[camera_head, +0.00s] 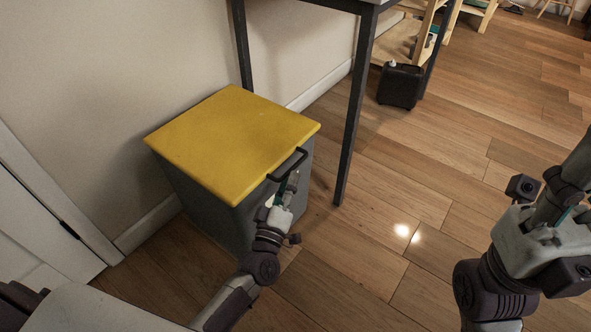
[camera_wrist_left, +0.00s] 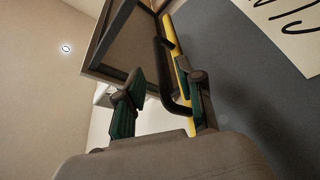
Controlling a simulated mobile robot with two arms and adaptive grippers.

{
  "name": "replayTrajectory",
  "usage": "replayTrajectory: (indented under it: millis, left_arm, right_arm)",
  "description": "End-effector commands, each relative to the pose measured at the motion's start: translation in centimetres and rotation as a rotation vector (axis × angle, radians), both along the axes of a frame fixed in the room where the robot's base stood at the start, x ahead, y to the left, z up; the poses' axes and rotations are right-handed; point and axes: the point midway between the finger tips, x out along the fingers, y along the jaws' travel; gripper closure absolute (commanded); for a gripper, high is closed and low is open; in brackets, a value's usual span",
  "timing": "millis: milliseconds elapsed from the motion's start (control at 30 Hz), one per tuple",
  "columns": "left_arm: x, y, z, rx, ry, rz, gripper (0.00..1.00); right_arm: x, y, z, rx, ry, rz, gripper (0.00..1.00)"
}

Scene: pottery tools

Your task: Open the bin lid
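The bin (camera_head: 213,212) is a dark grey box on the floor against the wall. Its flat yellow lid (camera_head: 232,140) is closed. A black bar handle (camera_head: 288,165) sticks out from the lid's front right edge. My left gripper (camera_head: 289,185) is at the handle, just below it in the head view. In the left wrist view, the gripper (camera_wrist_left: 158,95) has its fingers apart, with the handle (camera_wrist_left: 164,75) between them; contact is unclear. The yellow lid edge (camera_wrist_left: 170,32) shows beside it. My right gripper (camera_head: 548,232) is at the right, away from the bin; its fingers are unclear.
A table with dark metal legs (camera_head: 355,110) stands behind and right of the bin. A black container (camera_head: 400,85) stands on the floor beyond. A wall and white door (camera_head: 40,225) are at the left. The wooden floor right of the bin is clear.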

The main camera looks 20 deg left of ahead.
Motion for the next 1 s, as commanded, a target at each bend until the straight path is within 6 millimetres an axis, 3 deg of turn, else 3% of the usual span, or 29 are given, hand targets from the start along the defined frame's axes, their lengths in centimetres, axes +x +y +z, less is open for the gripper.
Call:
replayTrajectory:
  millis: [100, 300, 700, 900, 1000]
  left_arm:
    - [2.4, -0.1, 0.3, -0.001, -0.003, 0.0, 0.63]
    - [4.7, -0.1, 0.9, 0.0, -0.001, 0.0, 0.63]
    - [5.4, -0.1, 1.1, 0.001, 0.002, -0.001, 0.63]
    - [5.4, -0.1, 1.1, 0.001, 0.001, 0.0, 0.96]
    - [5.3, -0.1, 1.1, 0.001, 0.001, 0.0, 1.0]
  right_arm:
    - [-0.1, 0.1, 0.1, -0.002, -0.025, -0.001, 0.6]
    - [-0.3, 0.1, 0.6, -0.004, -0.046, -0.003, 0.6]
    - [-0.3, 0.2, 0.8, -0.005, -0.054, -0.003, 0.6]
    - [-0.3, 0.2, 0.8, -0.005, -0.054, -0.003, 0.6]
    - [-0.3, 0.2, 0.8, -0.005, -0.054, -0.003, 0.6]
